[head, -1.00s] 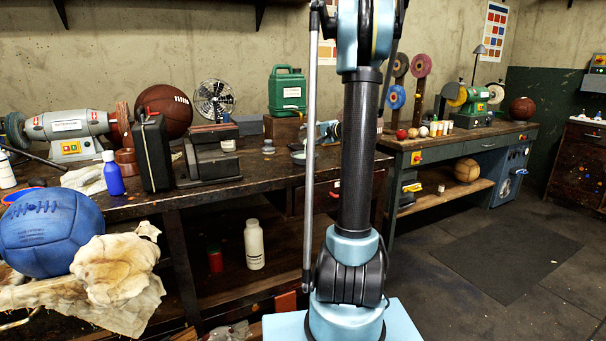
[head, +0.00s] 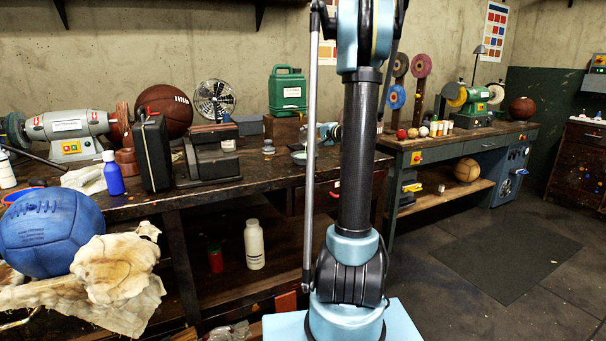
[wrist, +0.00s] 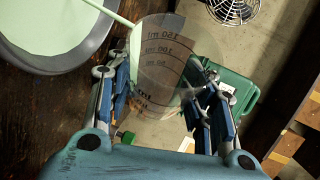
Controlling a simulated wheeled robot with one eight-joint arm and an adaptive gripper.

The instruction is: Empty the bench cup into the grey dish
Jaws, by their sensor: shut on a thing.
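In the wrist view, my gripper (wrist: 163,85) is shut on a clear measuring cup (wrist: 165,58) with dark printed marks. A finger lies on either side of the cup. A thin pale green stream runs from the cup's lip toward the upper left, over the grey dish (wrist: 104,37). The dish holds pale green liquid and is cut off by the picture edge. How much is left in the cup is hard to tell. In the head view, the dish (head: 299,158) sits on the bench, partly behind my arm; my gripper is mostly hidden there.
A green jug (head: 287,90) stands on a wooden block behind the dish, with a fan (head: 214,99) to its left. A dark machine (head: 209,156) and a black case (head: 151,152) stand farther left on the bench (head: 255,176). Small round grey items (head: 268,146) lie near the dish.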

